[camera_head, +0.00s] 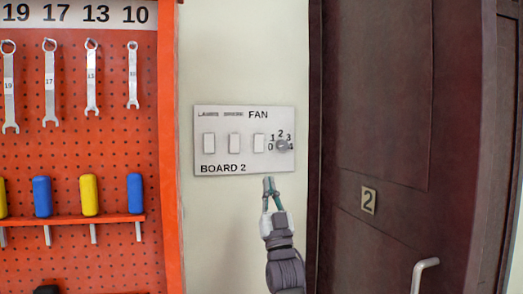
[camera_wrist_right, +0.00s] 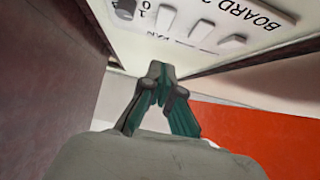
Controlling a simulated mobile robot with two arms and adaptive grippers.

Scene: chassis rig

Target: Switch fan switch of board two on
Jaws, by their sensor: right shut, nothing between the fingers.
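The white panel marked BOARD 2 (camera_head: 224,167) is on the pale wall, and it shows upside down at the top of the right wrist view (camera_wrist_right: 272,42). It bears three white rocker switches in a row. The rightmost rocker, the fan switch (camera_head: 259,142), is below the FAN label and beside a grey round knob (camera_head: 283,145) with numbers around it. Whether the rocker is on or off is too small to tell. My right gripper (camera_head: 269,180) is shut and empty, just below the panel's lower edge, and its fingertips meet in the wrist view (camera_wrist_right: 160,68). My left gripper is not in view.
An orange pegboard (camera_head: 110,255) with wrenches and blue and yellow handled tools stands at the left. The wall around the panel is clear.

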